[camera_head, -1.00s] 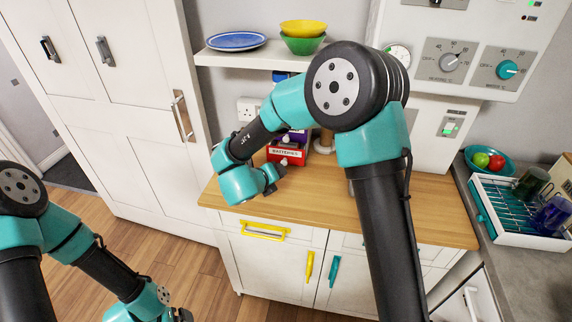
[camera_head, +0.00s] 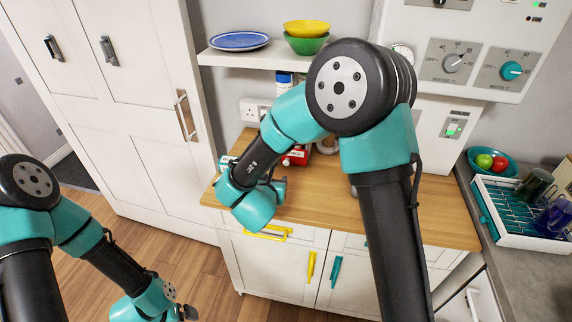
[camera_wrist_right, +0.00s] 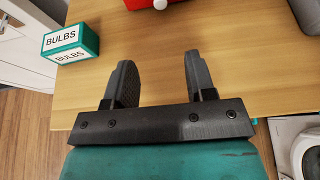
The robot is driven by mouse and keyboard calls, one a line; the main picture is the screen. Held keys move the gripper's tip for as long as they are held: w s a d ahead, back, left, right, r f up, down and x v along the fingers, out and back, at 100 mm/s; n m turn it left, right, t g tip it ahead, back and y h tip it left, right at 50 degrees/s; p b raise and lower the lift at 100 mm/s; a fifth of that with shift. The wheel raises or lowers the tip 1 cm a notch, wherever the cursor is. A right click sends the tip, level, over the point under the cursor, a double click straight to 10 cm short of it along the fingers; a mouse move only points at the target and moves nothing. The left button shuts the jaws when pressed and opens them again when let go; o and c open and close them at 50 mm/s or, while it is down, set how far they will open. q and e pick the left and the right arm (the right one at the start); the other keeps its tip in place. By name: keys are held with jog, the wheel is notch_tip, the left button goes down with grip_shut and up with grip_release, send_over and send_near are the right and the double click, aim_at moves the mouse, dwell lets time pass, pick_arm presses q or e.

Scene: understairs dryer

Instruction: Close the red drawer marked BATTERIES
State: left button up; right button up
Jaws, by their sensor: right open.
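The red drawer (camera_head: 298,157) is mostly hidden behind my right arm in the head view, and its label does not show now. In the right wrist view, a sliver of red front (camera_wrist_right: 140,3) with a white knob (camera_wrist_right: 161,4) shows at the top edge. How far it stands out is not visible. My right gripper (camera_head: 282,188) is open over the wooden counter. In the wrist view its fingers (camera_wrist_right: 159,70) are apart and empty, short of the red front. My left gripper (camera_head: 188,314) is low at the bottom edge, its jaws unclear.
A teal and white box marked BULBS (camera_wrist_right: 72,42) stands left of the fingers on the wooden counter (camera_head: 400,212). A shelf (camera_head: 225,58) with a blue plate and bowls hangs above. A dish rack (camera_head: 490,207) stands at the right. The counter's middle is clear.

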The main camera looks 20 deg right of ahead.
aim_at(286, 171)
jog(key=x, duration=1.7)
jog(key=shift+w+d+f, duration=0.1)
jog(key=shift+w+f, duration=0.05)
jog(key=shift+w, duration=0.05)
grip_shut()
